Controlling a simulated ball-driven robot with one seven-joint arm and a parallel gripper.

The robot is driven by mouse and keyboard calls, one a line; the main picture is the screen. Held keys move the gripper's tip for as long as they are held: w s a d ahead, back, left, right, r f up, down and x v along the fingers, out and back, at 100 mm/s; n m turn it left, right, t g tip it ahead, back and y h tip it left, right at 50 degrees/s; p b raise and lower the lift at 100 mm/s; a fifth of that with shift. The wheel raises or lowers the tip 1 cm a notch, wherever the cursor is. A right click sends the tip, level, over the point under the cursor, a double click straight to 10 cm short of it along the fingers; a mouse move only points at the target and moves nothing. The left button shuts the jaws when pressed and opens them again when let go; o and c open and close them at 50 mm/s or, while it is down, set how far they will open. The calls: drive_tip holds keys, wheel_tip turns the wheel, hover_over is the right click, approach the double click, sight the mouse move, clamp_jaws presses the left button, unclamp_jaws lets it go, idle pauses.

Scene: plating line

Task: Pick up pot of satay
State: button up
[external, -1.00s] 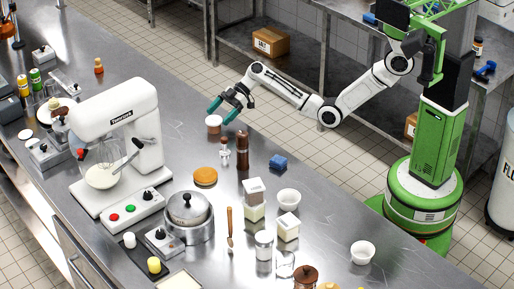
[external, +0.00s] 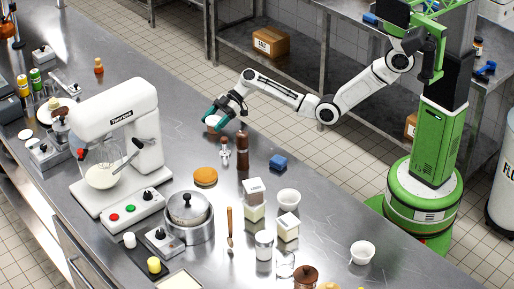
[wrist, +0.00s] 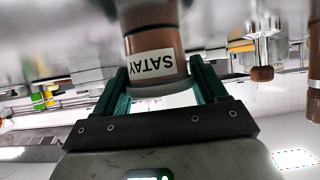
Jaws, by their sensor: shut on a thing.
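The pot of satay (wrist: 152,42) is a brown pot with a white label reading SATAY, which appears upside down in the wrist view. My gripper (wrist: 153,92) has its two teal fingers on either side of the pot, shut on it. In the external view the small brown pot with a pale top (external: 213,121) is at the back edge of the steel counter, partly hidden by my gripper (external: 216,116). I cannot tell whether the pot touches the counter.
A tall brown pepper mill (external: 242,152) and a small shaker (external: 224,150) stand close to the right of the pot. A white stand mixer (external: 125,140) is to the left. A blue block (external: 278,162) lies further right. The counter (external: 185,100) left of the pot is clear.

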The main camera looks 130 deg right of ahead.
drive_tip(key=shift+c, duration=1.3)
